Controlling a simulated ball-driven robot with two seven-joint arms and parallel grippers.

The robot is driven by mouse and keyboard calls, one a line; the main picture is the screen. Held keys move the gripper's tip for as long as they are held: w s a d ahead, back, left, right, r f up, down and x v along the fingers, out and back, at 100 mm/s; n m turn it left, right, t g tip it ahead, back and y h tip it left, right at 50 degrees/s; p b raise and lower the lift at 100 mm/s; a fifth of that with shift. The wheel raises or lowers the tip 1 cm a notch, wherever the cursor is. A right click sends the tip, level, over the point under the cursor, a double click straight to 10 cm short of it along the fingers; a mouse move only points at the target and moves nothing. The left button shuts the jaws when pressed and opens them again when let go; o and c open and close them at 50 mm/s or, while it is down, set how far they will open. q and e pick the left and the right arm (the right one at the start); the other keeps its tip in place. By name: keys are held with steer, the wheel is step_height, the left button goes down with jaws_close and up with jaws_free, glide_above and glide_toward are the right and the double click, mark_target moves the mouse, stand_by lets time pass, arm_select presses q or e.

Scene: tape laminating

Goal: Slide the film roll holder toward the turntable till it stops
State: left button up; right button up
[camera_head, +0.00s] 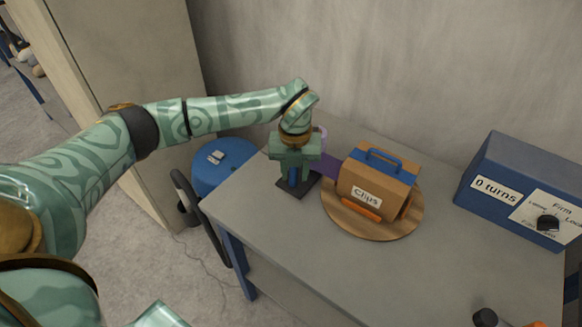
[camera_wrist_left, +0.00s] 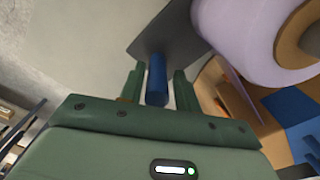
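The film roll holder has a dark base plate (camera_head: 287,190) on the table, left of the round wooden turntable (camera_head: 345,222). It has a blue upright handle (camera_wrist_left: 157,82) and a lavender film roll (camera_wrist_left: 240,38). Purple film (camera_head: 327,165) spans from the roll side to a cardboard box (camera_head: 355,185) labelled "Clips", with a blue handle, on the turntable. My left gripper (camera_head: 293,178) points down over the holder. In the left wrist view its fingers (camera_wrist_left: 157,88) stand either side of the blue handle, with small gaps. The gripper hides much of the roll in the head view. My right gripper is not in view.
A blue round stool (camera_head: 222,165) is beyond the table's left edge. The wall is close behind.

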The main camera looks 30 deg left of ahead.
arm_select(q)
steer(key=shift+o, duration=0.2)
steer(key=shift+d, duration=0.1)
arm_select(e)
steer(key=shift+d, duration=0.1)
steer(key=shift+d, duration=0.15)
arm_select(q)
steer(key=shift+r, duration=0.15)
step_height(320, 180, up, 16)
steer(key=p, duration=0.5)
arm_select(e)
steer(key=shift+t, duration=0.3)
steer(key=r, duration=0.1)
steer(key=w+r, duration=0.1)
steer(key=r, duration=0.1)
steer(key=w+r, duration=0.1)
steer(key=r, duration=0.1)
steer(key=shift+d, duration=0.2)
